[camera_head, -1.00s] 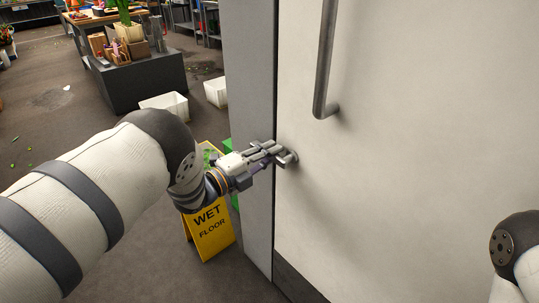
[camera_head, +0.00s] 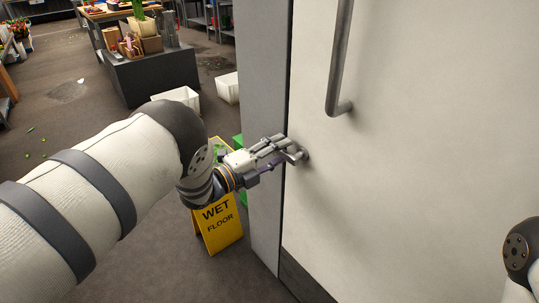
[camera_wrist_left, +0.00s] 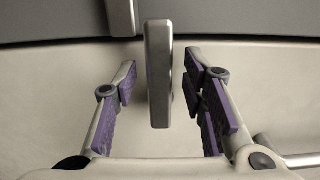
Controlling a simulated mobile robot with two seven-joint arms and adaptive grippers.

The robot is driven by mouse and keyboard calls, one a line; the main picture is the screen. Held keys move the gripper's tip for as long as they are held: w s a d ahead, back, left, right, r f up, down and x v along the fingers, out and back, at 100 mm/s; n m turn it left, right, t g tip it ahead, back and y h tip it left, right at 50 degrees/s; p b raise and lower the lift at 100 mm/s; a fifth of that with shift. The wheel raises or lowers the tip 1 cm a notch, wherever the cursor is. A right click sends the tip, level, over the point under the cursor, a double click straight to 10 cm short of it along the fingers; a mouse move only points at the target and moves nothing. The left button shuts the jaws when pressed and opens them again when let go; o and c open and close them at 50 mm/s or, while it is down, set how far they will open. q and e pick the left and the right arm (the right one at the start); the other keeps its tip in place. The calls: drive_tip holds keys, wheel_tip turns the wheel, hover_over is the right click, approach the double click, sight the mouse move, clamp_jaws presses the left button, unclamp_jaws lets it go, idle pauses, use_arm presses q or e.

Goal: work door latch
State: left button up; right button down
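The white door (camera_head: 420,150) fills the right of the head view. Its small metal latch (camera_head: 301,155) sits near the door's left edge, below the long pull handle. My left gripper (camera_head: 280,150) is at the latch, its fingers spread. In the left wrist view, the latch (camera_wrist_left: 158,75) is a flat metal bar standing between the two purple-padded fingers (camera_wrist_left: 160,95), with a gap visible on each side. My right gripper is out of view; only part of my right arm shows at the right edge.
A grey pull handle (camera_head: 340,60) stands out from the door above the latch. A yellow wet floor sign (camera_head: 220,225) stands below my left arm. White bins (camera_head: 178,100) and a dark display stand (camera_head: 155,75) are farther back. Open floor lies at left.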

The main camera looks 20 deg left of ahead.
use_arm(q)
drive_tip(key=v, duration=1.1)
drive_tip(key=shift+s+a, duration=0.1)
